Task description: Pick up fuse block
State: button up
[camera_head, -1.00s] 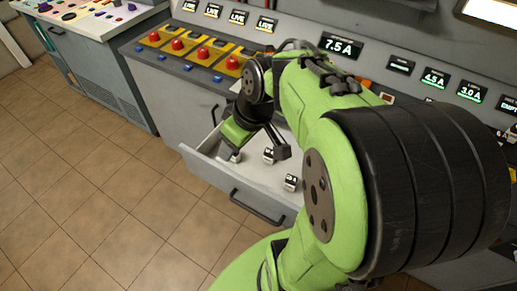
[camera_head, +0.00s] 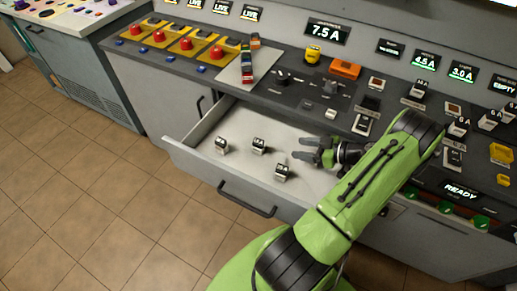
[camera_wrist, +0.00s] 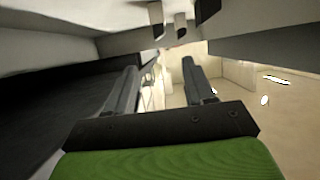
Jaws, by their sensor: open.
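Three small white fuse blocks with black labelled tops sit apart on the floor of the open drawer (camera_head: 205,124). The left fuse block (camera_head: 221,146) is near the drawer's left end, the middle fuse block (camera_head: 258,146) is right of it, and the right fuse block (camera_head: 281,173) is nearer the front wall. My gripper (camera_head: 300,149) is open and empty at the drawer's right part, close to the right block but apart from it. In the wrist view my gripper (camera_wrist: 160,68) shows two spread fingers with no block between them.
The grey console above the drawer carries red buttons on yellow plates (camera_head: 217,52), a yellow part (camera_head: 313,53), an orange block (camera_head: 345,68) and several seated fuse blocks at right. The drawer handle (camera_head: 247,198) juts out in front. Tiled floor is clear at left.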

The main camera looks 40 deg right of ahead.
aim_at(258, 144)
jog(key=b+x, duration=0.2)
jog(key=x, duration=1.2)
jog(key=shift+f, duration=0.15)
grip_shut()
